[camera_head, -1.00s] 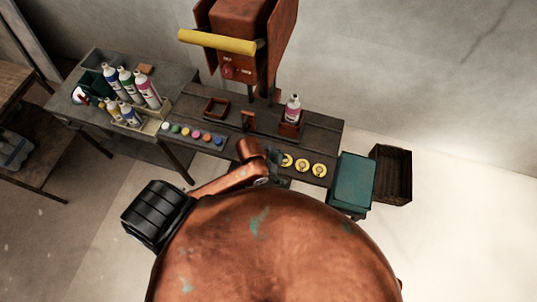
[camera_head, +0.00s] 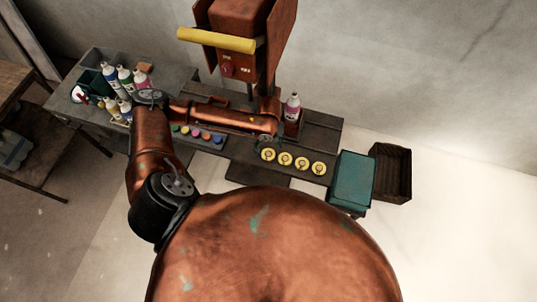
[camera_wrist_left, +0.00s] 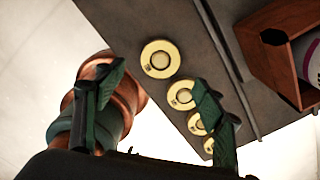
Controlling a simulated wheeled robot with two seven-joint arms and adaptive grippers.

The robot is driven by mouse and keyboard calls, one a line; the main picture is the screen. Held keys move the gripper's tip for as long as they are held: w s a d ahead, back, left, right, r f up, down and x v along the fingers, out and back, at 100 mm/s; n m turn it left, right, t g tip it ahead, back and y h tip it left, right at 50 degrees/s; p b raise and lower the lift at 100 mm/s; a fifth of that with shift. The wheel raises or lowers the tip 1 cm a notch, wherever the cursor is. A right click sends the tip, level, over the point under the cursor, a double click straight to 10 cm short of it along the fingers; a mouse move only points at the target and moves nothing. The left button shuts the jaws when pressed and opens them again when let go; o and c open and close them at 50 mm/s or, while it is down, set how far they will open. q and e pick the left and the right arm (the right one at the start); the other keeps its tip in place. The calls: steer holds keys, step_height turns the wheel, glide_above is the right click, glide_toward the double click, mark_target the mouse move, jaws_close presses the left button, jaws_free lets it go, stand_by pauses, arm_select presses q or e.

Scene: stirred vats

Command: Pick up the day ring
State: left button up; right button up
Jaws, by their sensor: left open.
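Several round yellow rings with dark and pale centres lie in a row on the dark bench (camera_head: 325,133). The leftmost ring (camera_head: 264,157) also shows nearest the middle of the left wrist view (camera_wrist_left: 149,66). I cannot tell by marking which ring is the day ring. My left gripper (camera_head: 265,138) is above the bench just behind the leftmost ring, partly hidden by its arm. In the left wrist view its two dark green fingers (camera_wrist_left: 158,108) are spread, with nothing between them; one finger overlaps the farther rings. My right gripper is not in view.
A pink-labelled bottle (camera_head: 293,104) stands in a wooden holder behind the rings. Coloured caps (camera_head: 196,133) sit in a strip to the left. A copper machine with a yellow bar (camera_head: 215,40) rises behind. A teal box (camera_head: 352,180) and dark crate (camera_head: 391,172) are right.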

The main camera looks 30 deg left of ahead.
mark_target(269, 155)
arm_select(q)
step_height(269, 155, down, 6)
steer(key=shift+s+f, duration=0.1)
steer(key=shift+c, duration=0.2)
steer(key=c, duration=0.8)
